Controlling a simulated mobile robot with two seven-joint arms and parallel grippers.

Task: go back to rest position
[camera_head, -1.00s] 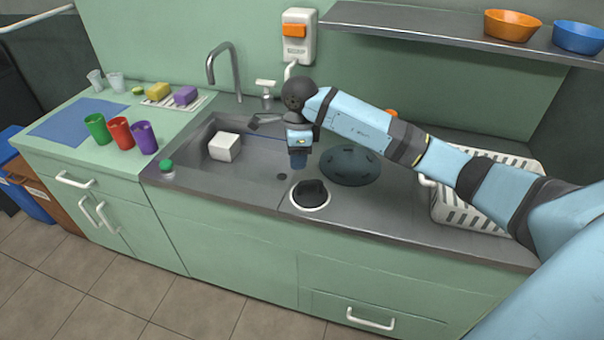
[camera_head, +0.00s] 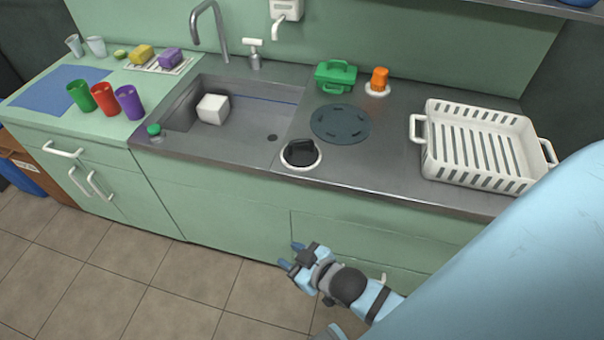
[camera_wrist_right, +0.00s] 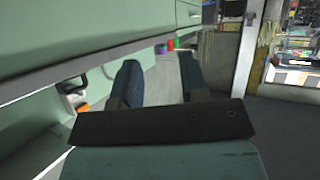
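My right gripper (camera_head: 291,256) is in front of the green cabinet (camera_head: 235,205), below the counter's front edge, in the head view. Its two fingers stand apart with nothing between them. In the right wrist view the two dark blue fingers (camera_wrist_right: 158,82) also show apart and empty. My right arm comes in from the lower right, with a large light blue link near the camera. My left gripper is not in view.
The tiled floor (camera_head: 150,290) is clear.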

